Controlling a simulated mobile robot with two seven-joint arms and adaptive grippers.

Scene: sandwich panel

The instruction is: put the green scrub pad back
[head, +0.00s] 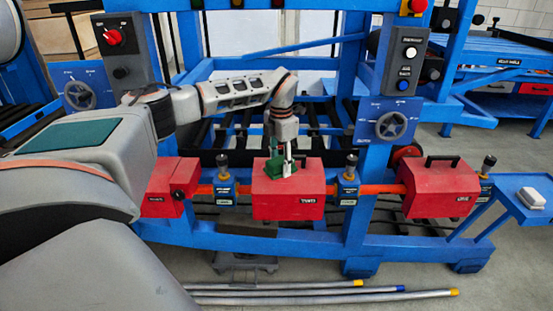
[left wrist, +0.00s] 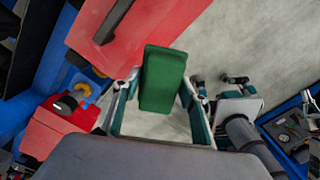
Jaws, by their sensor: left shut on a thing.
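The green scrub pad (left wrist: 163,78) sits between the fingers of my left gripper in the left wrist view. The gripper is shut on it. In the head view my left gripper (head: 287,166) points down in front of the middle red box (head: 287,205), overlapping its top in the picture. I cannot tell whether the pad or the fingers touch the box. In the left wrist view, a grey and teal part that looks like my right gripper (left wrist: 236,92) shows right of the pad, too small to read its jaws. It is not seen in the head view.
A right red box (head: 440,190) and a left red box (head: 160,190) sit along the blue frame. A blue side tray (head: 513,203) at the far right holds a white block (head: 531,197). Several metal rods (head: 320,294) lie on the floor in front.

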